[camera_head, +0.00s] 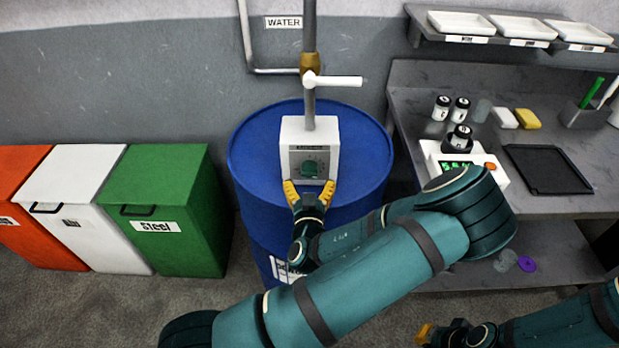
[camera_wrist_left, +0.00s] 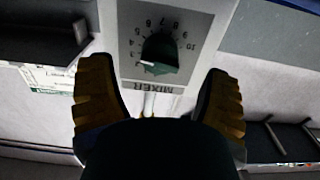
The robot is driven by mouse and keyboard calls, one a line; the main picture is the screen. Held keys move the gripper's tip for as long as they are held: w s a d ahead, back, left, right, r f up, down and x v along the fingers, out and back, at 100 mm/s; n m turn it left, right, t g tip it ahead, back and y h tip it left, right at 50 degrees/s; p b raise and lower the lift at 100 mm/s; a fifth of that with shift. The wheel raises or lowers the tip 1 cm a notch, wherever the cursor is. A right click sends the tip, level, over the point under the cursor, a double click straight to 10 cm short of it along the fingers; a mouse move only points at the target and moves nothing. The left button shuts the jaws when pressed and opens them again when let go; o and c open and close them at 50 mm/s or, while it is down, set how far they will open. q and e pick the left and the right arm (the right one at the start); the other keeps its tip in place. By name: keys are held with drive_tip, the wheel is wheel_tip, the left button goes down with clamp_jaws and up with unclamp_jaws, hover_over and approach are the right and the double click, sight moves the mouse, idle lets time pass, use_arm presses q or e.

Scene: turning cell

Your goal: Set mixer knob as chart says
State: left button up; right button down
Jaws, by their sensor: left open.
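The mixer box (camera_head: 295,137) is white and stands on a blue drum (camera_head: 250,150). Its green knob (camera_head: 309,168) sits on a grey front panel; the knob also shows in the left wrist view (camera_wrist_left: 161,54). There the dial is upside down, with numbers up to 10, and the knob's white mark points to the low-number side, near 2 or 3. My left gripper (camera_head: 309,190) is open just in front of the panel; its yellow fingers (camera_wrist_left: 158,88) stand either side of the knob, apart from it. My right gripper (camera_head: 430,334) is low at the right, partly hidden. I see no readable chart.
A pipe with a white-handled valve (camera_head: 335,81) rises above the mixer box. Orange, white and green bins (camera_head: 160,190) stand at the left. A grey bench (camera_head: 560,205) at the right holds a scale (camera_head: 500,175), jars and a black tray (camera_head: 548,170).

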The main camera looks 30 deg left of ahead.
sight(309, 177)
use_arm(q)
drive_tip(key=shift+x, duration=2.15)
drive_tip(key=shift+s, duration=0.1)
drive_tip(key=c, duration=1.2)
